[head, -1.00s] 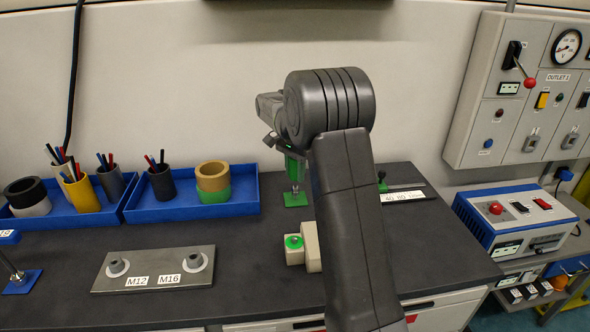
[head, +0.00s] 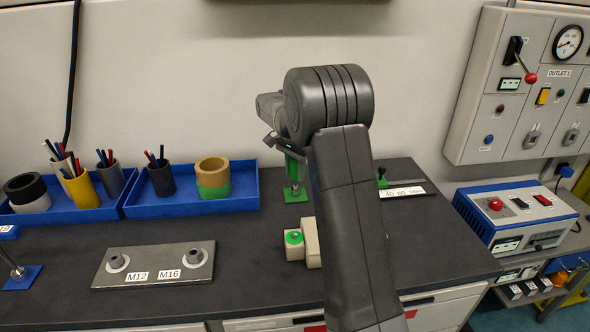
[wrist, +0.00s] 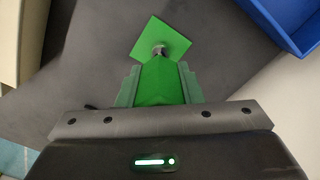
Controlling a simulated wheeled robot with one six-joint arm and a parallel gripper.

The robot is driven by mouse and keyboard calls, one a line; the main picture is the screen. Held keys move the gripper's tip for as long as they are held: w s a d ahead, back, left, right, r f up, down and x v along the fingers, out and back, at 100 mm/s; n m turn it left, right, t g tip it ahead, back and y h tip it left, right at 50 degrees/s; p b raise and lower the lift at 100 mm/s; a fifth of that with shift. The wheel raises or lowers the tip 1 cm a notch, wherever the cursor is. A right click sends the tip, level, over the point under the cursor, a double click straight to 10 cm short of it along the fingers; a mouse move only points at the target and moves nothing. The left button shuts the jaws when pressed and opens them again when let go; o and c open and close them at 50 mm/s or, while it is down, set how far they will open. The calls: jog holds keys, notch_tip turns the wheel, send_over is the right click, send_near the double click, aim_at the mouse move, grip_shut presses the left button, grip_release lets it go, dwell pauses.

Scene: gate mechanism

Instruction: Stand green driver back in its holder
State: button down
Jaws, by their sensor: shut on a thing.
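The green driver (wrist: 160,84) is between the two fingers of my gripper (wrist: 159,78), which is shut on its green handle. In the head view the driver (head: 291,168) hangs roughly upright, partly hidden by my arm. The green square holder plate (wrist: 176,38) lies on the dark bench beyond the driver's end in the wrist view. The same plate (head: 292,197) is below the driver in the head view. A short metal part shows between handle and plate. I cannot tell whether it is the driver's shaft or the holder's socket, or whether they touch.
A cream block with a green button (head: 294,238) stands in front of the holder. Blue trays (head: 240,204) with pen cups and rings are at the back left. A grey plate marked M12 and M16 (head: 150,280) lies front left. A labelled fixture (head: 402,192) is right of my arm.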

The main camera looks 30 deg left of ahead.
jog(key=shift+f, duration=0.15)
jog(key=c, duration=0.9)
grip_release()
jog(key=shift+r+p, duration=0.3)
jog(key=shift+r, duration=3.2)
notch_tip(320, 180, down, 7)
jog(key=shift+f+b, duration=0.1)
jog(key=shift+b, duration=0.2)
jog(key=shift+r, duration=0.65)
